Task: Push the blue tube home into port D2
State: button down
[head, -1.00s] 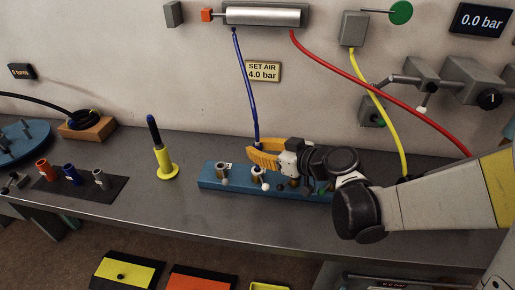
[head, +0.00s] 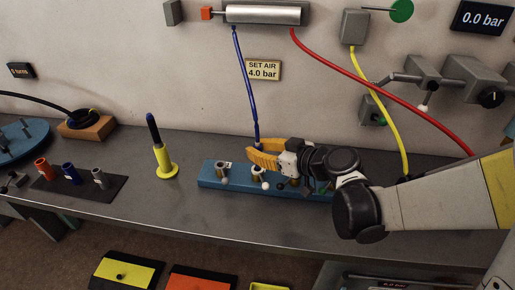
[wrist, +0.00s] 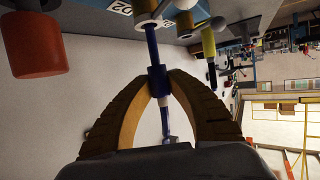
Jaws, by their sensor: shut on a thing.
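The blue tube (head: 243,75) hangs from the silver cylinder on the wall down to my gripper (head: 258,158) above the blue port block (head: 209,184). In the wrist view my gripper (wrist: 158,84) is shut on the blue tube (wrist: 152,46), with one orange finger on each side. The tube's end meets a pale port fitting (wrist: 147,10) at the top, beside a partly cut-off label (wrist: 120,6) that seems to read D2. The tube looks in line with that fitting. How deep it sits is hidden.
Neighbouring fittings with levers (head: 257,173) stand close to my fingers. A yellow stand with a dark rod (head: 163,158) is left of the block. Red (head: 375,85) and yellow (head: 378,97) hoses hang behind my arm.

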jog(key=shift+f+b, duration=1.3)
jog(key=shift+f, duration=0.35)
jog(key=c, duration=1.2)
grip_release()
jog(key=shift+c, duration=0.2)
jog(key=v, duration=1.2)
